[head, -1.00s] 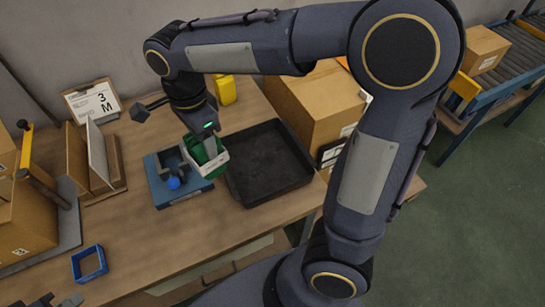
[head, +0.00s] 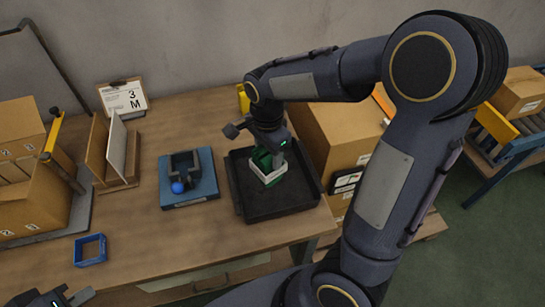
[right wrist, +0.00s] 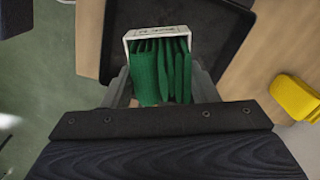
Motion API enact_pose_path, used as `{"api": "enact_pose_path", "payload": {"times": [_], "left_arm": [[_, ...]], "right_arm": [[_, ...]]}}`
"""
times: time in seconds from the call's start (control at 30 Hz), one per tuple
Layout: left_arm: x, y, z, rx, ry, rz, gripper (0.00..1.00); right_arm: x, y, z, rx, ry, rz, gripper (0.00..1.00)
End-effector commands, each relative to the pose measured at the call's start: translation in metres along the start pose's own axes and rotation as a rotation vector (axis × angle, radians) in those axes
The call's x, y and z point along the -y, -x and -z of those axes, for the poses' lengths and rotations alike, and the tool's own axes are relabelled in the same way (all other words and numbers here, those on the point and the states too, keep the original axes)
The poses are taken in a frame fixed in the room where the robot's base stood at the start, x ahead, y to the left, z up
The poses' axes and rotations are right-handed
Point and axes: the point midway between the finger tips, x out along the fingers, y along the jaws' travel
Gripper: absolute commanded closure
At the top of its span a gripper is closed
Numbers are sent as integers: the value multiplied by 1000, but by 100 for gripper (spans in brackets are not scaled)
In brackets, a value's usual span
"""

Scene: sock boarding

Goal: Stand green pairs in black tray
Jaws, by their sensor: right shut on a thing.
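The green pairs (right wrist: 160,75) are several flat green socks side by side with a white paper band (right wrist: 157,33) around them. I cannot tell whether the bundle touches the tray floor. The rest of the tray looks empty. My left gripper (head: 62,298) is only partly in view at the bottom left, away from the tray.
A blue fixture (head: 190,195) with a blue ball stands left of the tray. A large cardboard box (head: 335,135) stands close on the tray's right. A small blue bin (head: 90,250), a divider stand (head: 117,160) and a clipboard (head: 124,97) are further left. The table front is clear.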

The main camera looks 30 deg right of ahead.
Motion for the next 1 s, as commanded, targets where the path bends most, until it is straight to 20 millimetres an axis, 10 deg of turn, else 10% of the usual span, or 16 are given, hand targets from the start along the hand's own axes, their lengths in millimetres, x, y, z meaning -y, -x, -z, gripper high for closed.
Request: {"api": "enact_pose_path", "payload": {"times": [0.53,0.97,1.0], "left_arm": [[-1,2,1,0,0,0,100],[0,-1,0,0,0,0,100],[0,0,0,0,0,0,100]], "right_arm": [[13,-60,24,0,0,-2,85],[14,-68,24,1,0,2,85],[14,-67,24,1,0,2,44]]}}
